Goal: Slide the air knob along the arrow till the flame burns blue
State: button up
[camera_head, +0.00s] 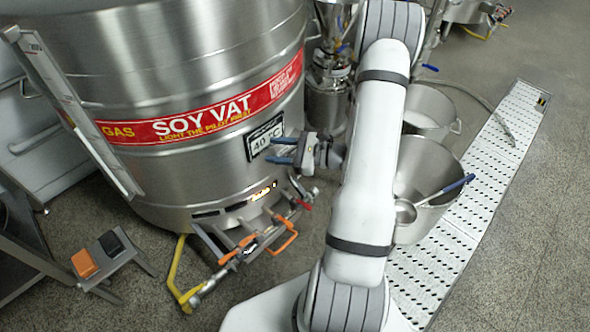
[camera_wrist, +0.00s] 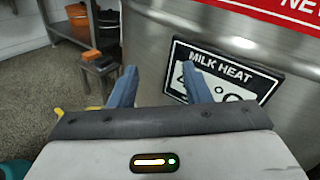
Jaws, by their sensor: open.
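The steel soy vat (camera_head: 200,150) stands left of centre in the head view. A yellow-orange glow, seemingly the flame (camera_head: 262,192), shows at the burner slot low on its front. Pipework with orange handles (camera_head: 283,243) and a small red part (camera_head: 306,206) sits below the slot. I cannot tell which part is the air knob, and no arrow is readable. My gripper (camera_head: 273,150) is open and empty, its blue fingers in front of the vat wall by the temperature plate (camera_head: 265,137), above the burner. The wrist view shows my gripper (camera_wrist: 158,68) beside the "MILK HEAT" plate (camera_wrist: 225,72).
A yellow pipe (camera_head: 178,275) runs to the floor at the burner's left. A small stand holds an orange block (camera_head: 84,263) and a black block (camera_head: 111,244). Steel pots (camera_head: 428,108) and a ladle (camera_head: 405,212) are right of my arm, near a perforated white strip (camera_head: 500,150).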

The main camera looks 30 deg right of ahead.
jog(key=d+f+m+t+h+b, duration=0.4)
jog(key=d+f+m+t+h, duration=0.45)
jog(key=f, duration=0.75)
jog(key=w+g+y+b, duration=0.1)
jog(key=w+g+b, duration=0.1)
jog(key=w, duration=0.5)
jog(key=shift+w, duration=0.25)
jog(key=shift+f, duration=0.1)
jog(key=shift+c, duration=0.5)
grip_shut()
